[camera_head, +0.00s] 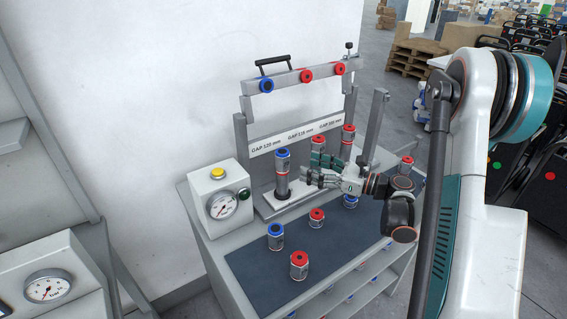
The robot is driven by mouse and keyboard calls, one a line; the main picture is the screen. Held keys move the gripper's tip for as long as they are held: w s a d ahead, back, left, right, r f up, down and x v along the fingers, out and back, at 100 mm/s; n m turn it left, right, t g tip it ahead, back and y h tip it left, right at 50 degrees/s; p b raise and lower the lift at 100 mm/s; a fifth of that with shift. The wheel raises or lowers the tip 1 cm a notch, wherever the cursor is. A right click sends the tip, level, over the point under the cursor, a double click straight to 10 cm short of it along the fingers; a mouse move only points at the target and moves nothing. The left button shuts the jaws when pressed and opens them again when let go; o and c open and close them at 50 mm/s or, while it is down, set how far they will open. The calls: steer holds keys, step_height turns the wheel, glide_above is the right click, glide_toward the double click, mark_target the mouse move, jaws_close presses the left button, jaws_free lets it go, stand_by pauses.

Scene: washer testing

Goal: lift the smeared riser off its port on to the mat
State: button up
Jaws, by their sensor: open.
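A tall grey riser with a blue top (282,175) stands upright on the pale base plate of the test stand, at the left. A tall riser with a red top (347,142) stands at the right of the stand. I cannot make out a smear on either, and the ports under them are too small to see clearly. My gripper (307,170) is open, with its fingers pointing left, just right of the blue-topped riser. Whether it touches that riser is unclear, and it hides the middle of the stand. The dark mat (256,267) covers the bench top in front.
Short fittings stand on the mat: a blue-topped one (275,236), red-topped ones (299,265) (317,218), and a blue one (350,201) partly behind my gripper. A gauge box (219,203) is at left. The stand's upper bar (290,81) and upright (375,125) bound the space.

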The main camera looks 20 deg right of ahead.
mark_target(282, 158)
steer(key=shift+b+x, duration=1.45)
steer(key=shift+x, duration=3.65)
steer(key=shift+s+r, duration=0.1)
steer(key=c, duration=1.4)
steer(key=shift+o, duration=0.2)
